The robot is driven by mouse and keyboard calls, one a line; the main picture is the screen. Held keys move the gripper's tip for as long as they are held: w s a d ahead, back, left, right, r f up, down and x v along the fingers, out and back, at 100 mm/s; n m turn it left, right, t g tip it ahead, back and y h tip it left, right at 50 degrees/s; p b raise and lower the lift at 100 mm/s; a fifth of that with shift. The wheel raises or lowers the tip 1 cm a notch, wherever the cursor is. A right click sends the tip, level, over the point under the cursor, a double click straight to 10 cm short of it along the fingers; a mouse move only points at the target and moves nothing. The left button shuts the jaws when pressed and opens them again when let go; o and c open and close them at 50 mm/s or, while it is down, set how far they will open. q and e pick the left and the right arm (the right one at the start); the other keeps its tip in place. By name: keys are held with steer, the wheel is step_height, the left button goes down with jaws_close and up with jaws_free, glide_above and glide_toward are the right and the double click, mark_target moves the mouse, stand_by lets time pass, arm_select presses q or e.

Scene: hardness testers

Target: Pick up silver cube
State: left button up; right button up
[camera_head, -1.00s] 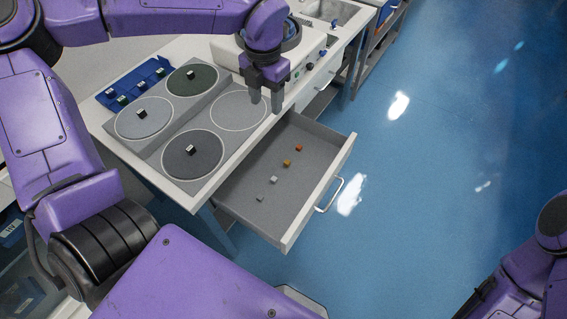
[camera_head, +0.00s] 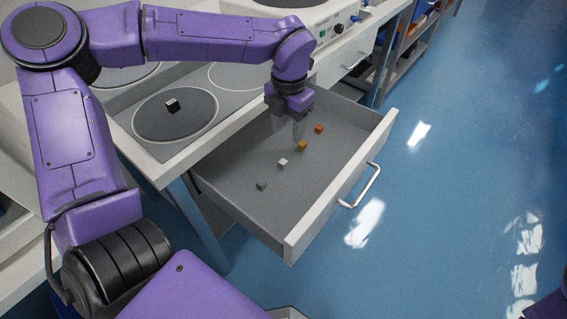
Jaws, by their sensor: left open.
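The open drawer (camera_head: 222,184) holds a row of small cubes. A bright, silvery-white cube (camera_head: 282,163) lies second from the near end. A darker grey cube (camera_head: 261,185) lies nearest; the brighter one looks like the silver cube. A gold cube (camera_head: 302,145) and an orange-copper cube (camera_head: 319,129) lie farther back. My left gripper (camera_head: 288,130) is open and empty, pointing down over the back part of the drawer. Its fingers show just beyond the silver cube, close to the gold cube in the picture. My right gripper is out of view.
The worktop beside the drawer has round pads (camera_head: 195,127), one bearing a dark cube (camera_head: 173,105). A white machine (camera_head: 318,28) stands behind. The drawer front with its handle (camera_head: 360,187) juts over the open blue floor (camera_head: 450,200).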

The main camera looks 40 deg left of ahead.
mark_target(282, 162)
arm_select(q)
steer(key=f, duration=0.3)
steer(key=s+f+b, duration=0.1)
steer(key=f, duration=0.3)
steer(key=f+b, duration=0.1)
steer(key=f, duration=0.2)
steer(key=shift+s+a+f, duration=0.25)
steer(key=shift+a+f, duration=0.05)
steer(key=shift+f, duration=0.1)
jaws_close()
